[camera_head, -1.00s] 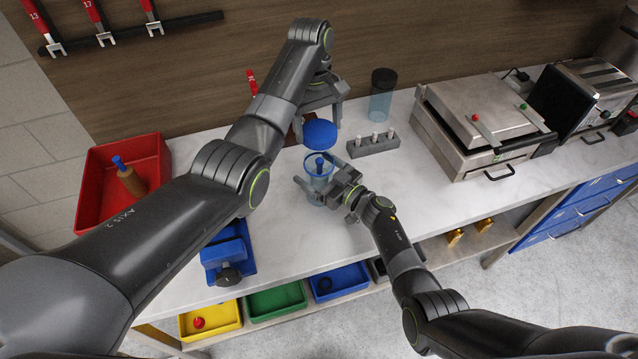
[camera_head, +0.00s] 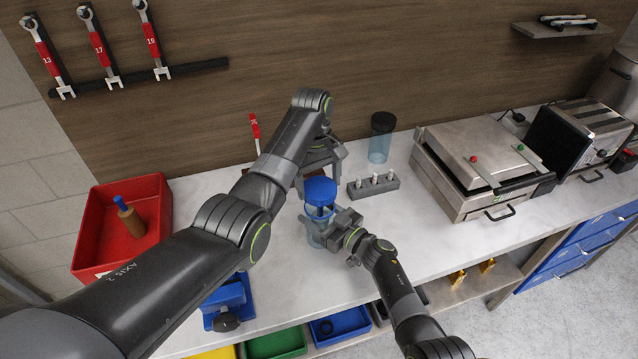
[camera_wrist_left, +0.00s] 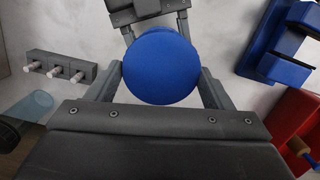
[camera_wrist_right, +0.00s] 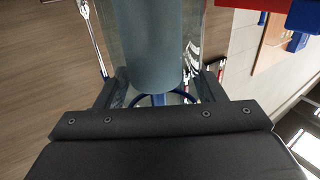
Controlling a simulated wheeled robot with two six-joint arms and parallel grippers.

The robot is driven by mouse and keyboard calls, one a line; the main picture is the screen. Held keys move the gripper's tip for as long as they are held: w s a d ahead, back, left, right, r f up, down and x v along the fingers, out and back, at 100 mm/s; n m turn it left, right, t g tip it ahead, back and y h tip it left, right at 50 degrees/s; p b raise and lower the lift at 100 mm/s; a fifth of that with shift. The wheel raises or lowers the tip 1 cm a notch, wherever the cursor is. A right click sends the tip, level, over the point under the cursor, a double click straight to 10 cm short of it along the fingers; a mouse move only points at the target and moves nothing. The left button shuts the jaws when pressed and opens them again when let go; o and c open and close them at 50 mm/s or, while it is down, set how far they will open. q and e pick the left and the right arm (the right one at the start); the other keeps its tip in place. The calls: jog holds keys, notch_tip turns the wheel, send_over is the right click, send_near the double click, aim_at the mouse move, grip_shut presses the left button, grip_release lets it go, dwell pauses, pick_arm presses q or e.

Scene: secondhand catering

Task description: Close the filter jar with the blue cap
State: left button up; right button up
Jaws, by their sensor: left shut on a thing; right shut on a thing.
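The blue cap (camera_head: 320,190) is held between the fingers of my left gripper (camera_head: 319,177). It also shows as a round blue disc in the left wrist view (camera_wrist_left: 161,68). The clear bluish filter jar (camera_head: 315,232) stands upright on the counter with a blue part inside. My right gripper (camera_head: 322,230) is shut on the jar from the right side; the jar wall shows close up in the right wrist view (camera_wrist_right: 196,30). The cap is directly above the jar mouth; I cannot tell whether it touches the rim, which it partly hides.
A grey block with white pegs (camera_head: 373,186) and a dark-lidded bottle (camera_head: 381,138) stand right of the jar. A grill press (camera_head: 480,165) is farther right. A red bin (camera_head: 88,243) and a blue fixture (camera_head: 229,300) are to the left. Counter between is clear.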

pick_arm(q)
jog(key=shift+f, duration=0.35)
jog(key=shift+f, duration=0.1)
jog(key=shift+f, duration=0.75)
jog(key=shift+f, duration=0.6)
